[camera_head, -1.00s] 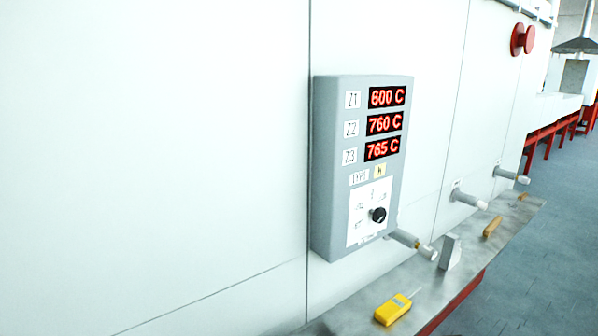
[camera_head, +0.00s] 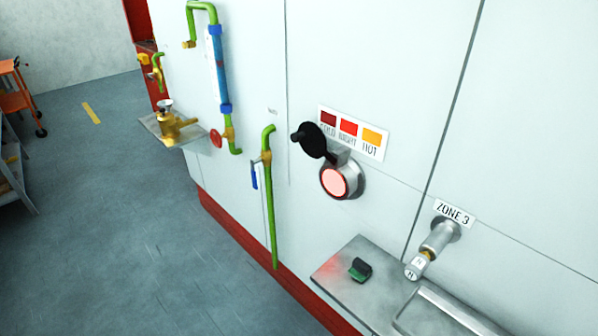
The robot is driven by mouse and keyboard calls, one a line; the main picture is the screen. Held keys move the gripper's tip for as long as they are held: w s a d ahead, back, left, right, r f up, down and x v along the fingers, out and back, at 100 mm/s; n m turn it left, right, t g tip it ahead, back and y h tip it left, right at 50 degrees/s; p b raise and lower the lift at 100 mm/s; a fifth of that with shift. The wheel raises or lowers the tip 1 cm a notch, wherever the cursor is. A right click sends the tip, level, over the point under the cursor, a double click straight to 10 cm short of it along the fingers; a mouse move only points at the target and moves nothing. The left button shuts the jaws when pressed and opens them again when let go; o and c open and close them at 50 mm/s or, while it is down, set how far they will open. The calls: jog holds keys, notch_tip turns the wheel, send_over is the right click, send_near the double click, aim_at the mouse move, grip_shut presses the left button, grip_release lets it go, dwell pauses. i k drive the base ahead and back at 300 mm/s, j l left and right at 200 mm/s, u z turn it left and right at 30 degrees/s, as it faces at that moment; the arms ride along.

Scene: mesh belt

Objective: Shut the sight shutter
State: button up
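The sight port (camera_head: 337,183) is a round metal fitting on the white wall, glowing pinkish red inside its ring. The black sight shutter (camera_head: 313,140) is a round disc with a small knob, standing up and left of the port. It is swung aside, so the glowing glass is uncovered. A plate with dark red, red and orange patches (camera_head: 353,133) is mounted behind and above the port, its lettering partly hidden by the shutter. My gripper is not in view.
A metal shelf (camera_head: 338,281) below the port carries a small dark and green object (camera_head: 360,269). A "ZONE 3" fitting (camera_head: 434,247) sticks out at right. Green pipes (camera_head: 270,200) run left of the port. Open floor (camera_head: 150,240) lies at left.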

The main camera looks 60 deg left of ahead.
aim_at(310, 137)
jog(key=u, duration=1.55)
